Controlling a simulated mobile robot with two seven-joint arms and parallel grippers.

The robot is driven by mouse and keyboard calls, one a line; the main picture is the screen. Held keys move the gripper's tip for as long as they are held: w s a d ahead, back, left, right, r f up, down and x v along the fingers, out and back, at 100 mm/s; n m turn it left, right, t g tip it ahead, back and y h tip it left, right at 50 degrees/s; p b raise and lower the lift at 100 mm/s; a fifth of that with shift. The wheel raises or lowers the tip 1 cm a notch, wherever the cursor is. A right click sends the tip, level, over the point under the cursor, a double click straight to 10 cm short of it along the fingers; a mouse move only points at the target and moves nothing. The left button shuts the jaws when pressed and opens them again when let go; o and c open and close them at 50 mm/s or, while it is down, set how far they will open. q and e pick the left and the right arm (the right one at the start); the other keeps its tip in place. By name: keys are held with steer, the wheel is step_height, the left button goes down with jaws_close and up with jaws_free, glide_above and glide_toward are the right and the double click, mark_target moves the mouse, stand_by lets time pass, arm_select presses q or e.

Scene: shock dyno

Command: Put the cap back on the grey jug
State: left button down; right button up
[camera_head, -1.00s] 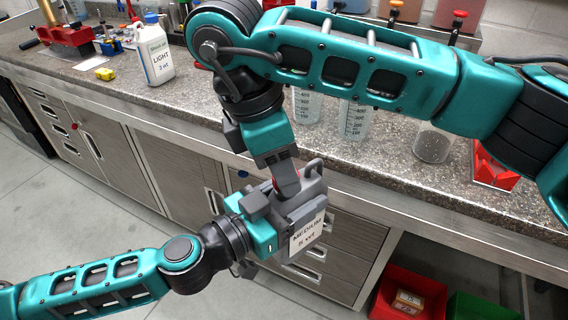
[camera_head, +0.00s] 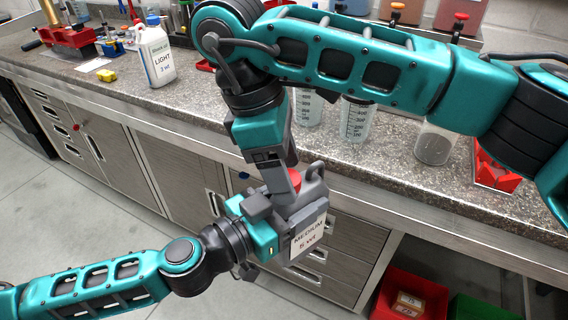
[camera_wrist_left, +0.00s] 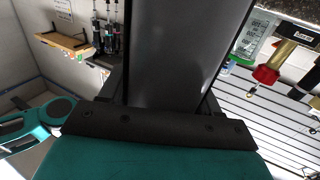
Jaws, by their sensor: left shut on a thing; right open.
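The grey jug (camera_head: 313,205) with a "MEDIUM 5 wt" label is held in the air in front of the bench, somewhat tilted. My left gripper (camera_head: 268,222) is shut on its body, and the jug's grey side fills the middle of the left wrist view (camera_wrist_left: 185,50). The red cap (camera_head: 295,179) shows at the jug's top, beside the handle, partly hidden by my right gripper. My right gripper (camera_head: 280,184) is open and points down at the cap. How the cap sits on the neck is hidden.
A white jug labelled "LIGHT 3 wt" (camera_head: 156,57) stands on the bench (camera_head: 190,115). Clear beakers (camera_head: 355,120) stand behind my right arm. A red bin (camera_head: 410,296) and a green bin (camera_head: 478,307) are under the bench at right.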

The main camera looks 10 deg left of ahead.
steer(key=shift+r, duration=0.1)
steer(key=shift+r, duration=2.15)
steer(key=shift+c, duration=0.4)
